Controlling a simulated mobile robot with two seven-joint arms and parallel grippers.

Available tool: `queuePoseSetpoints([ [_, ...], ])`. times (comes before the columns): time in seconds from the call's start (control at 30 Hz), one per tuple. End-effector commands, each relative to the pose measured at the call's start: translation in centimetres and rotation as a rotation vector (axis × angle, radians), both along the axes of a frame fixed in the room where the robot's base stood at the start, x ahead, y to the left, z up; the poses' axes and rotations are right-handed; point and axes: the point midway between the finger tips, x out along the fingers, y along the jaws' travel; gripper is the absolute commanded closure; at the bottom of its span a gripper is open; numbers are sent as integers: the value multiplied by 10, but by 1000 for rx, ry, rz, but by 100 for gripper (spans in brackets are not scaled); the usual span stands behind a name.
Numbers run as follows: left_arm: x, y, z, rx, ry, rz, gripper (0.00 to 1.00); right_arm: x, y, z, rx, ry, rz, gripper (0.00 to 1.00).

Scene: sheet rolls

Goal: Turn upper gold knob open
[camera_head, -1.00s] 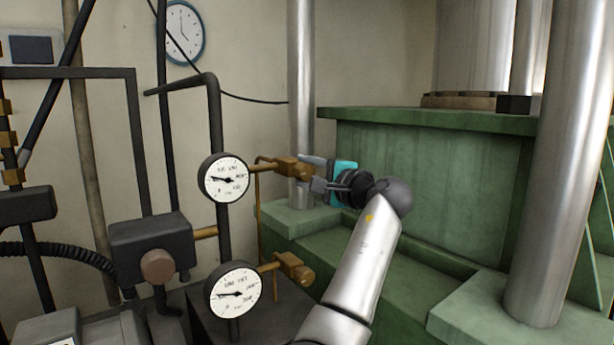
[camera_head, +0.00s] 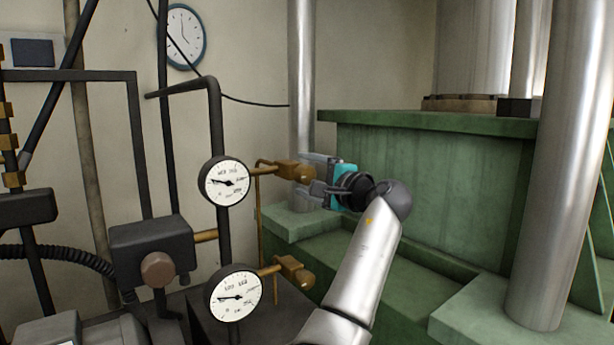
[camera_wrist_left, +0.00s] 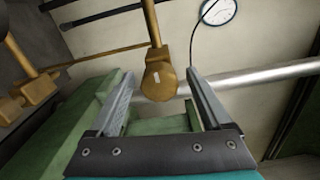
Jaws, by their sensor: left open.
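The upper gold knob (camera_head: 305,174) sits at the right end of a brass valve beside the upper round gauge (camera_head: 224,181). My left gripper (camera_head: 312,175) is at this knob, coming from the right, with its fingers open. In the left wrist view, the knob (camera_wrist_left: 158,82) shows end-on, with a small pale mark, between the two spread fingers of my left gripper (camera_wrist_left: 162,82). My right gripper is in neither view.
A lower gold knob (camera_head: 305,279) sits beside the lower gauge (camera_head: 235,294). A green press frame (camera_head: 430,185) stands behind my arm, with a steel column (camera_head: 570,170) at right. Dark pipes (camera_head: 216,130) and a valve box (camera_head: 152,247) stand at left.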

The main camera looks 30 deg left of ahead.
Motion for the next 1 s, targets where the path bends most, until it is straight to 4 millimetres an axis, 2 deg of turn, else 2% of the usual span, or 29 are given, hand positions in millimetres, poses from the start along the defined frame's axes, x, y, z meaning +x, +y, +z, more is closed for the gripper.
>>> queuePoseSetpoints([
  [0.13, -2, -7, -1, 0, 0, -2, 18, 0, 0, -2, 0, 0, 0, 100],
  [0.23, -7, -21, -2, -1, -2, -4, 18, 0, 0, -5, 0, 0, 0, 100],
  [0.5, -32, -81, -3, -2, -1, -5, 18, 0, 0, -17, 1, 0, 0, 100],
  [0.7, -48, -118, -2, -2, 0, -3, 18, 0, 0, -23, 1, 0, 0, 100],
  [0.83, -55, -133, -1, -2, 0, -2, 18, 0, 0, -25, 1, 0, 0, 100],
  [1.0, -58, -141, 0, 0, 0, 0, 18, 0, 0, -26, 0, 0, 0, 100],
])
